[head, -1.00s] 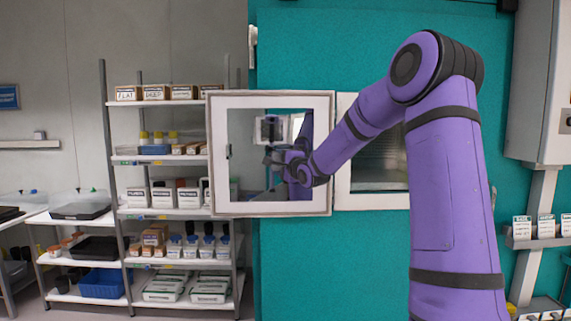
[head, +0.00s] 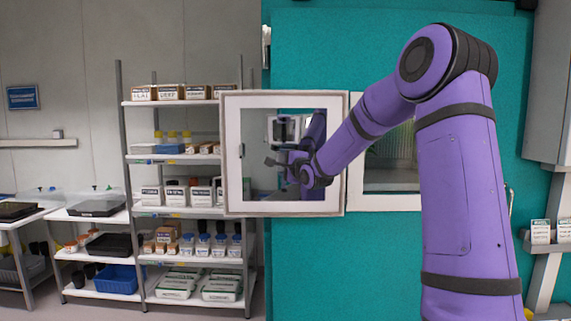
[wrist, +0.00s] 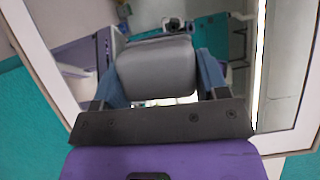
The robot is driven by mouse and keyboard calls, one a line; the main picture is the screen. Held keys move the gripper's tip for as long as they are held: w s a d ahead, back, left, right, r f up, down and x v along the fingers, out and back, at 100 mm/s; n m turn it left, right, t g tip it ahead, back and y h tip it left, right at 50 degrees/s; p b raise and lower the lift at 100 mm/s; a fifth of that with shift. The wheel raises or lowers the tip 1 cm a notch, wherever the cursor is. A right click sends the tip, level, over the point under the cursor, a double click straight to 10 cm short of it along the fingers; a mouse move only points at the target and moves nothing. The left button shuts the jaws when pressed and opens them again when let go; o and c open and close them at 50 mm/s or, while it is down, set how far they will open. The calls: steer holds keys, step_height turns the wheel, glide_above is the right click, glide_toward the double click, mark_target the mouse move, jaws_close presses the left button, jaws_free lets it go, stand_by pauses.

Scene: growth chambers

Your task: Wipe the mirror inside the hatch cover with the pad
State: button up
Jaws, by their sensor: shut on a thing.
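The hatch cover (head: 232,105) stands open, a pale square frame with the mirror (head: 258,125) set in it. The mirror (wrist: 75,50) fills much of that view beyond the pad and shows reflections of my arm and the room. I cannot tell whether the pad touches the glass.
The hatch opening (head: 392,160) is in the teal wall (head: 310,60), right of the cover and partly behind my arm. A shelf rack (head: 185,155) with boxes and bottles stands left of and behind the cover. A grey cabinet (head: 550,90) is at far right.

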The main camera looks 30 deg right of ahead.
steer(key=s+a, duration=0.3)
steer(key=s, duration=0.3)
steer(key=shift+s+a, duration=0.15)
steer(key=shift+s, duration=0.2)
steer(key=shift+w, duration=0.15)
stand_by(0.5)
steer(key=shift+m+h, duration=0.5)
steer(key=shift+h, duration=0.2)
steer(key=shift+w+d+f, duration=0.2)
steer(key=shift+w+d, duration=0.3)
steer(key=shift+w, duration=0.65)
steer(key=shift+w+d+f, duration=0.25)
steer(key=shift+w+d, duration=0.25)
steer(key=shift+w, duration=0.65)
steer(key=shift+w+d+f, duration=0.2)
steer(key=shift+w+d, duration=0.3)
steer(key=shift+w, duration=0.65)
steer(key=shift+w+d, duration=0.55)
steer(key=shift+w, duration=0.3)
steer(key=shift+s+d, duration=0.55)
steer(key=shift+d, duration=0.3)
steer(key=shift+s+d, duration=0.5)
steer(key=shift+d, duration=0.3)
steer(key=shift+w, duration=0.1)
